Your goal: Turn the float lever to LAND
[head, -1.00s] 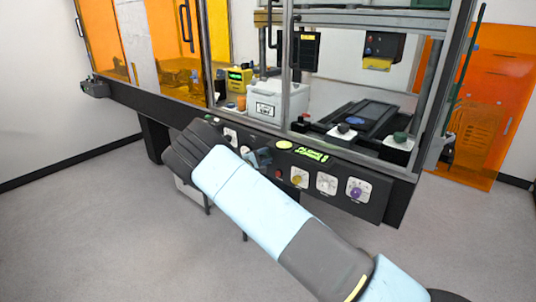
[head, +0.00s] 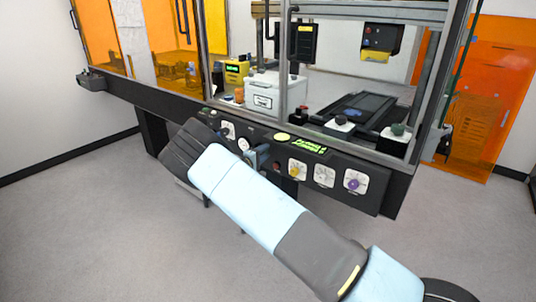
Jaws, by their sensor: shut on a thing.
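The black front panel (head: 340,196) of the interferometer carries a row of knobs and dials. My arm crosses the picture from lower right to upper left, and its dark wrist covers part of the panel's left side.
Right of the gripper are a yellow knob (head: 297,171), a white dial (head: 324,175) and a purple knob (head: 355,184). A green-lit display (head: 305,144) sits above them. The glazed enclosure holds a white box (head: 268,92) and a dark stage (head: 362,106). Grey floor is clear.

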